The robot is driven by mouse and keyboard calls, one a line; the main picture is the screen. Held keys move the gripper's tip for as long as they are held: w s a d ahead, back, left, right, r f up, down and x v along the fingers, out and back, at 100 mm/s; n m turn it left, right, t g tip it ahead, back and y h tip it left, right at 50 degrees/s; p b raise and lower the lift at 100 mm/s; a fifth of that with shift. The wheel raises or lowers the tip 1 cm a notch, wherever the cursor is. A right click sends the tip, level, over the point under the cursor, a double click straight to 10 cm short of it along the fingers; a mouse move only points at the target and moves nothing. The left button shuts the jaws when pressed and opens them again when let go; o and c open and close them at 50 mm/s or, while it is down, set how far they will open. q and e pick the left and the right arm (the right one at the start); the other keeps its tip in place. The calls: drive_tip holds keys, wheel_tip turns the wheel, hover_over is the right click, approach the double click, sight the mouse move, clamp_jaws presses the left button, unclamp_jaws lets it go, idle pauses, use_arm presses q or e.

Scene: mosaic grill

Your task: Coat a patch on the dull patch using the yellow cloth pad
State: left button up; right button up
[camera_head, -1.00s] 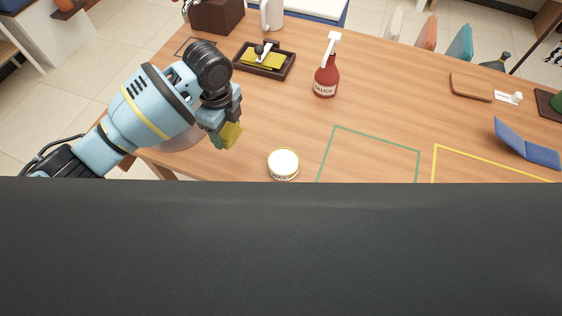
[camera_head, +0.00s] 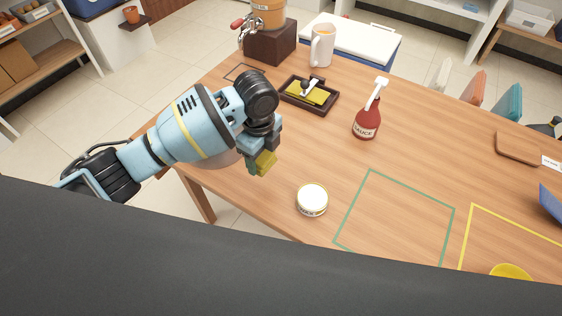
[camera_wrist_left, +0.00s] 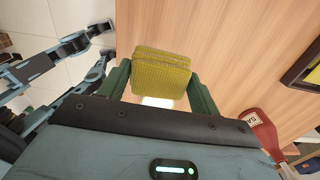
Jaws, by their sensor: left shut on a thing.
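My left gripper (camera_head: 257,152) is shut on the yellow cloth pad (camera_head: 265,162) and holds it near the table's left front edge. In the left wrist view the pad (camera_wrist_left: 160,75) is a thick yellow woven block between two green fingers. A round tin with a white lid (camera_head: 312,198) stands on the table to the right of the pad, apart from it. A bright white shape, perhaps this lid, shows just below the pad in the wrist view. I cannot make out a dull patch in either view. My right gripper is not seen.
A red sauce bottle (camera_head: 367,124) stands behind the tin. A dark tray (camera_head: 334,105) with a yellow slab and a handled tool lies at the back left. A white mug (camera_head: 322,46) stands beyond it. A green outline (camera_head: 410,193) encloses clear tabletop; a yellow bowl (camera_head: 511,271) is at lower right.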

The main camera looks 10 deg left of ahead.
use_arm(q)
drive_tip(key=s+a+r+n, duration=0.3)
drive_tip(key=s+r+n, duration=0.1)
drive_tip(key=n, duration=0.7)
drive_tip(key=s+a+r+n, duration=0.4)
drive_tip(key=s+r+n, duration=0.1)
drive_tip(key=n, duration=0.6)
drive_tip(key=shift+a+r, duration=0.3)
drive_tip(key=shift+r, duration=0.1)
